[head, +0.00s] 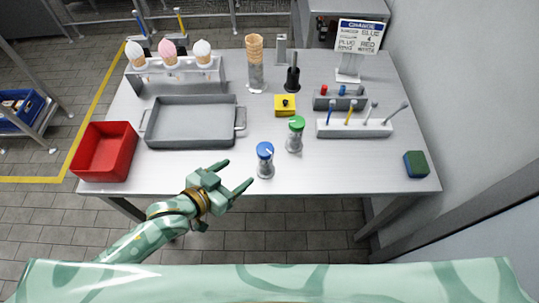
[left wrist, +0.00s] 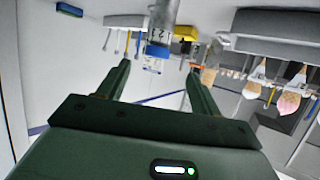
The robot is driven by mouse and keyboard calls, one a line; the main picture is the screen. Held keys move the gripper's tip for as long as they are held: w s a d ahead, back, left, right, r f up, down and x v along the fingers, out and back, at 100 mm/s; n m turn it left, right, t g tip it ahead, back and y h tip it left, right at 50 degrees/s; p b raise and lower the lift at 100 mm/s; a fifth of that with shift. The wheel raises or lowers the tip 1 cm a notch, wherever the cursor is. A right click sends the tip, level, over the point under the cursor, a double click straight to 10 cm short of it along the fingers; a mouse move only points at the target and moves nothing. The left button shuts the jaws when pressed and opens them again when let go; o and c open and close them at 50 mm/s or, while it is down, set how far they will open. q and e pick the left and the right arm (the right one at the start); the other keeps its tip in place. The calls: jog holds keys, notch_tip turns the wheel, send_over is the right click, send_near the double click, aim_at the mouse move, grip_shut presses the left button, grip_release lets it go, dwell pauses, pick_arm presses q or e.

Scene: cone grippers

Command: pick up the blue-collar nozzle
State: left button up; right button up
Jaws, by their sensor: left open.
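A small blue-topped piece (head: 342,90) stands between a red one and another in a dark grey block (head: 322,103) at the right back of the table. It looks like the blue-collar nozzle, but it is too small to be sure. My left gripper (head: 240,171) is open and empty at the table's front edge, well to the front left of that block. My right gripper is not in view.
A green-topped jar (head: 296,123) stands behind the blue-topped one. A white rack (head: 368,133) with several upright tools lies in front of the grey block. A yellow box (head: 284,112), grey tray (head: 190,142), red bin (head: 84,160) and sponge (head: 416,164) are around. The front right is mostly clear.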

aim_at(265, 154)
pick_arm(q)
jog(key=b+x, duration=0.1)
jog(key=x, duration=0.3)
jog(key=b+x, duration=0.1)
jog(key=x, duration=0.4)
jog(key=b+x, duration=0.1)
jog(key=x, duration=0.3)
jog(key=shift+d+f, duration=0.15)
jog(key=shift+f, duration=0.2)
jog(key=shift+w+d, duration=0.1)
jog(key=c, duration=1)
jog(key=shift+c, duration=0.9)
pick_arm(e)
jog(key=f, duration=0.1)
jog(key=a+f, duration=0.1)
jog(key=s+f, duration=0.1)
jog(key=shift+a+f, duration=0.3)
